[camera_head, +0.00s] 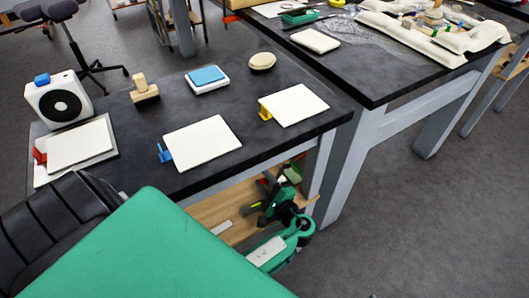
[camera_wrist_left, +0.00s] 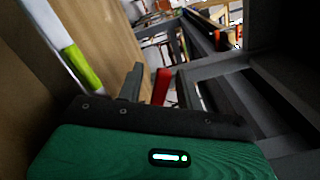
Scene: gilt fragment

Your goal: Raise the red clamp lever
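The red clamp lever (camera_head: 39,156) is a small red piece at the left edge of a white panel (camera_head: 80,146) on a grey plate, at the left of the black table. My left gripper (camera_head: 270,184) is low at the table's right end, beside the wooden shelf and far from the red lever. In the left wrist view its two dark fingers (camera_wrist_left: 156,86) stand apart, so it is open. A red piece (camera_wrist_left: 161,86) shows between or beyond them; I cannot tell what it is. My right gripper is not in view.
A blue lever (camera_head: 164,153) and a yellow lever (camera_head: 264,111) sit beside other white panels. A white fan-like box (camera_head: 43,108), a wooden stamp (camera_head: 145,92) and a blue-topped block (camera_head: 206,76) stand behind. The wooden shelf (camera_head: 208,212) is close to my left gripper.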

